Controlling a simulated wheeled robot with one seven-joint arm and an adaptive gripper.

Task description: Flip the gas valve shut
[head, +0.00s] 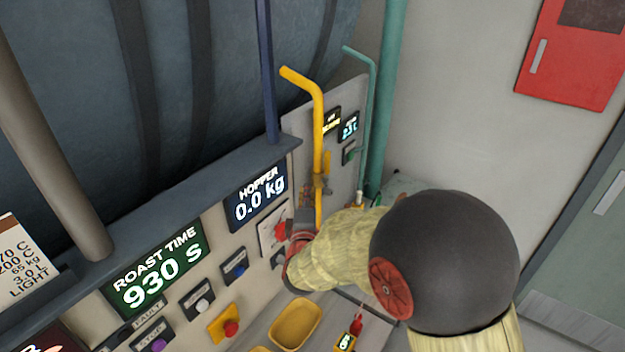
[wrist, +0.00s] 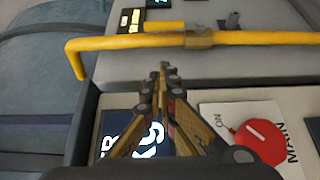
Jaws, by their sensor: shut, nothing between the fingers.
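The yellow gas pipe (head: 319,130) rises along the panel and bends left at its top; it also crosses the wrist view (wrist: 265,38). A brass valve body (wrist: 198,40) sits on it. A short yellow lever (wrist: 163,27) lies beside the pipe, roughly parallel to it, in the wrist view. In the head view the valve area (head: 320,183) is small and partly hard to make out. My gripper (wrist: 163,70) is shut and empty, its tips just short of the pipe near the valve, with no contact visible.
A red MAIN rotary switch (wrist: 260,142) on a white plate is close to my gripper's right in the wrist view. The HOPPER display (head: 257,197) and ROAST TIME display (head: 157,268) are on the panel. A teal pipe (head: 368,110) stands behind the yellow one.

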